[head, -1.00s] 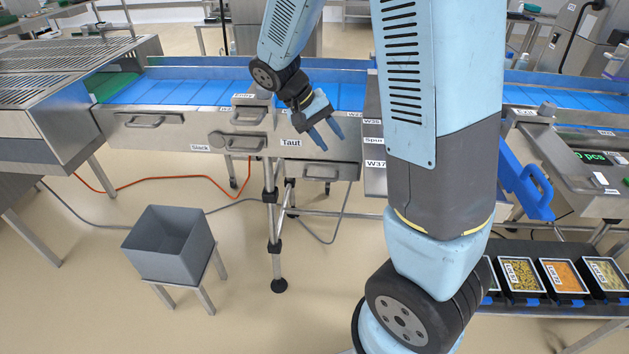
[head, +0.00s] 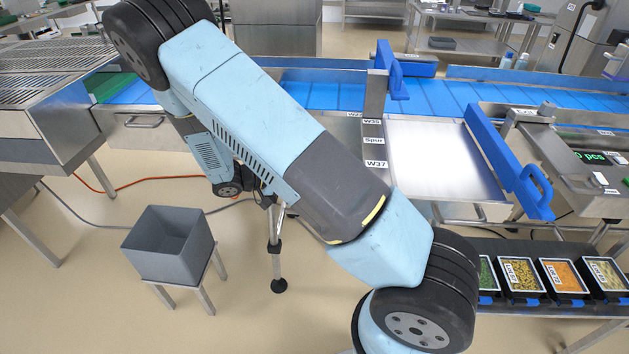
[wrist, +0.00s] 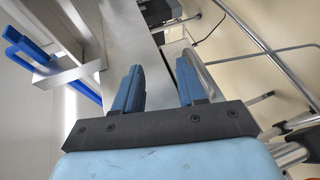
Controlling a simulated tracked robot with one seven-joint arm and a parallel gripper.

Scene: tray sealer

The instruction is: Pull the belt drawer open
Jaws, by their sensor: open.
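My gripper (wrist: 160,88) is open in the wrist view, with two blue fingers apart and nothing seen between them. In the head view my arm crosses the conveyor front and hides the gripper. A steel front with a bar handle (head: 143,121) shows left of my arm. The rest of the conveyor front, with its other handles, is behind the arm. I cannot tell which front is the belt drawer. In the wrist view a smooth steel panel (wrist: 125,40) lies beyond the fingers. A steel tube (wrist: 204,76) passes close by the right finger; contact cannot be told.
A grey bin on a stand (head: 170,245) is at the lower left. The blue belt (head: 330,95) runs along the back. A blue-handled guard (head: 510,165) stands at the right, above filled trays (head: 520,275). The floor between bin and trays is partly clear.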

